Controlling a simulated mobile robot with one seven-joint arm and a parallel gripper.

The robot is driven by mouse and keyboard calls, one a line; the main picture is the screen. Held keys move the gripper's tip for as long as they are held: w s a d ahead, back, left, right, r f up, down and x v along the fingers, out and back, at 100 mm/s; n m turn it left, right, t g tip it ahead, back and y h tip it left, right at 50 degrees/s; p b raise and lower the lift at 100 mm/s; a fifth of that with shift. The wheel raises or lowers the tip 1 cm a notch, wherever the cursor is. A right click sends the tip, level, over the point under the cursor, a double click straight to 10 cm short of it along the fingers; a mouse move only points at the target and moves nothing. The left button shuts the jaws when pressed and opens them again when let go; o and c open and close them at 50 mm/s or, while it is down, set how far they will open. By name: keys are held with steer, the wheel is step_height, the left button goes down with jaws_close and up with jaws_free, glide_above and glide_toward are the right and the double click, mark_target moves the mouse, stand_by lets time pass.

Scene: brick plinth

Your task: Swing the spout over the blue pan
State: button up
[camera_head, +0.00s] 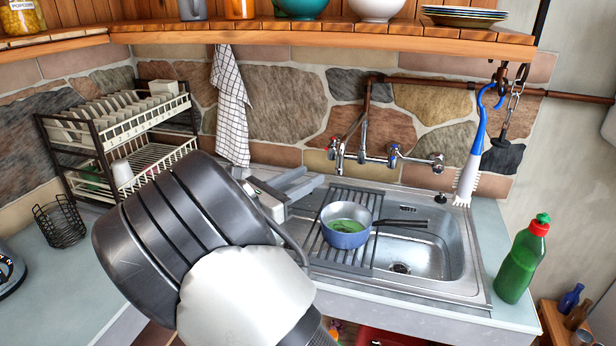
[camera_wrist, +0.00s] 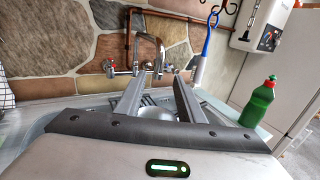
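The chrome spout (camera_head: 341,158) hangs from the wall tap, between a red-marked and a blue-marked knob. It also shows in the wrist view (camera_wrist: 159,50) as a bent pipe, beyond my fingers. The blue pan (camera_head: 347,239) stands on the ribbed drainer at the left of the sink, with green inside and its dark handle pointing right over the basin. In the wrist view the pan (camera_wrist: 157,113) shows partly between the fingers. My gripper (camera_head: 312,178) is open and empty, left of the spout and short of it; its fingers (camera_wrist: 158,82) do not visibly touch anything.
The sink basin (camera_head: 437,255) is right of the pan. A green bottle (camera_head: 522,262) stands on the counter at right, and a blue brush (camera_head: 476,150) hangs above. A dish rack (camera_head: 120,150) and a checked towel (camera_head: 230,100) are at left. A wooden shelf (camera_head: 300,38) runs overhead.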

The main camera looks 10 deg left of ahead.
steer(key=shift+c, duration=0.3)
steer(key=c, duration=0.3)
steer(key=shift+m, duration=0.4)
steer(key=c, duration=0.4)
steer(key=shift+m, duration=0.6)
jaws_close()
steer(key=w+d+f+m+t+y+p, duration=0.1)
steer(key=w+d+m+t+y, duration=0.1)
steer(key=w+d+m+y, duration=0.2)
steer(key=shift+w+d+m+t+y, duration=0.4)
steer(key=shift+w+m, duration=1.5)
steer(key=shift+m, duration=2.2)
